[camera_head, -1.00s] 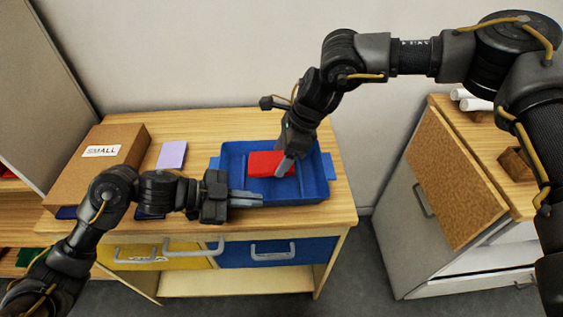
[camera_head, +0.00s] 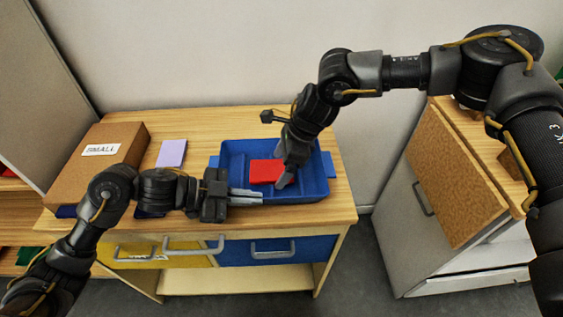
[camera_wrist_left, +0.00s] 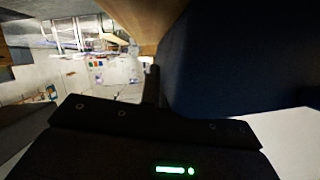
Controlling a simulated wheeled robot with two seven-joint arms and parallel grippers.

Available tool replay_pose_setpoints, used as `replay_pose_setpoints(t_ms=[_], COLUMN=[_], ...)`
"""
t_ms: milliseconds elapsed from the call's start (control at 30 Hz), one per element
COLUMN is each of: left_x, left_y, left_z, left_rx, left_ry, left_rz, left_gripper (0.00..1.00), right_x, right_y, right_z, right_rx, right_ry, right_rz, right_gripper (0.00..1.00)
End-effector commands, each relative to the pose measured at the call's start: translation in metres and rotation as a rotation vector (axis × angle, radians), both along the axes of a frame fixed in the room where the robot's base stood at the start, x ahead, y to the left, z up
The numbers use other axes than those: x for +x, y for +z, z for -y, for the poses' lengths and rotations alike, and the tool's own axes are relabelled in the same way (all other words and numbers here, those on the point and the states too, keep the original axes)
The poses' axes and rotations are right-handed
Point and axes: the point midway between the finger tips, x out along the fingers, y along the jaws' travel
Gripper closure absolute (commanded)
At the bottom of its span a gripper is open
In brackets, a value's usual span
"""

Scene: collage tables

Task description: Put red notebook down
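The red notebook (camera_head: 265,171) lies flat inside the blue tray (camera_head: 318,178) on the wooden table. My right gripper (camera_head: 285,176) reaches down into the tray and appears shut on the notebook's right end, its fingers partly covering that end. Whether the notebook touches the tray floor is hard to tell. My left gripper (camera_head: 246,197) is at the tray's front left edge, its fingers pointing right along the front wall. Whether it grips that wall cannot be made out. In the left wrist view a dark finger (camera_wrist_left: 152,86) shows beside a dark blue surface.
A cardboard box (camera_head: 75,180) marked SMALL stands on the table's left, with a lilac notepad (camera_head: 172,153) to its right. The table has yellow and blue drawers (camera_head: 290,250) in front. A cabinet with a cork panel (camera_head: 455,180) stands at right, across a floor gap.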

Motion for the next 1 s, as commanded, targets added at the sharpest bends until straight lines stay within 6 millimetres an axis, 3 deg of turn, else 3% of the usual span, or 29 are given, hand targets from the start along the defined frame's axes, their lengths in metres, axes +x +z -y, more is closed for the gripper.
replay_pose_setpoints(t_ms=[367,800,1000], left_x=[0.000,0.000,0.000], left_y=[0.000,0.000,0.000], left_z=[0.000,0.000,0.000], left_rx=[0.000,0.000,0.000], left_ry=[0.000,0.000,0.000], left_rz=[0.000,0.000,0.000], left_gripper=[1.00,1.00,1.00], right_x=[0.000,0.000,0.000], right_y=[0.010,0.091,0.114], right_z=[0.000,0.034,0.044], right_rx=[0.000,0.002,0.001], right_ry=[0.002,-0.001,0.001], right_rz=[0.003,0.003,0.003], right_gripper=[0.13,0.13,0.13])
